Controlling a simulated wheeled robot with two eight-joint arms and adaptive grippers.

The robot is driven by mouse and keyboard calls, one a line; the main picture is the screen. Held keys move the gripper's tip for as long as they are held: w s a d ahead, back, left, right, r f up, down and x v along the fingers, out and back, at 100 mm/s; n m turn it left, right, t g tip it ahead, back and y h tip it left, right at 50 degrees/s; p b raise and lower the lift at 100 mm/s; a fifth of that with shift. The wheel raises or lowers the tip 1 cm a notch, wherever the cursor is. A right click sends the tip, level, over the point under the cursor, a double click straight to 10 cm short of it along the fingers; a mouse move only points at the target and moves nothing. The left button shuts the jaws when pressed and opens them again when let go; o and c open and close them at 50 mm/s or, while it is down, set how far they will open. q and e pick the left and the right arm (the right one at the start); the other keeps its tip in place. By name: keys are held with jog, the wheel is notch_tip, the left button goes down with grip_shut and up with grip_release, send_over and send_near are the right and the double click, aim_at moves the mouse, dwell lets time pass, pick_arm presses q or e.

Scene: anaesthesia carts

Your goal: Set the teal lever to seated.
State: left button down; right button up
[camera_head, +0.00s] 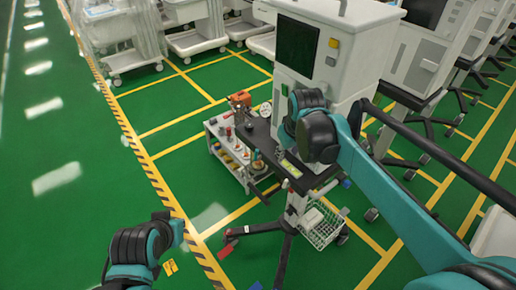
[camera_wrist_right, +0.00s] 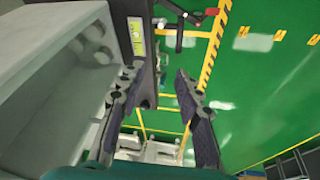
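I cannot pick out the teal lever for certain in either view. The nearest anaesthesia cart (camera_head: 345,55) is white, with a dark screen and a small green patch (camera_head: 284,90) on its side. My right arm reaches in front of this cart, and its black wrist joints hide part of the cart's front. In the right wrist view, my right gripper (camera_wrist_right: 157,85) has its two dark fingers spread apart with nothing between them. The cart's white body (camera_wrist_right: 60,50) and a yellow-green label (camera_wrist_right: 137,37) lie to the left.
A low side trolley (camera_head: 235,155) with small bottles and an orange item stands left of the cart. A wire basket (camera_head: 320,228) hangs low near the cart's dark legged base. More carts stand behind and to the right. Open green floor lies at left.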

jog(key=w+a+f+n+g+p, duration=0.1)
jog(key=w+a, duration=0.1)
jog(key=w, duration=0.4)
jog(key=w+a+f+n+g+p, duration=0.1)
jog(key=w+a+f+n+p, duration=0.1)
jog(key=w, duration=0.3)
jog(key=n+g+p, duration=0.1)
jog(key=n+p, duration=0.1)
send_over(257, 159)
jog(key=f, duration=0.6)
jog(key=shift+s+f, duration=0.2)
jog(key=shift+f, duration=0.05)
jog(key=shift+w+a+f+g+h+b, duration=0.15)
jog(key=shift+f+g+h+b, duration=0.15)
jog(key=shift+f, duration=0.35)
notch_tip(257, 159, down, 7)
jog(key=shift+f+b, duration=0.1)
jog(key=shift+b, duration=0.9)
grip_shut()
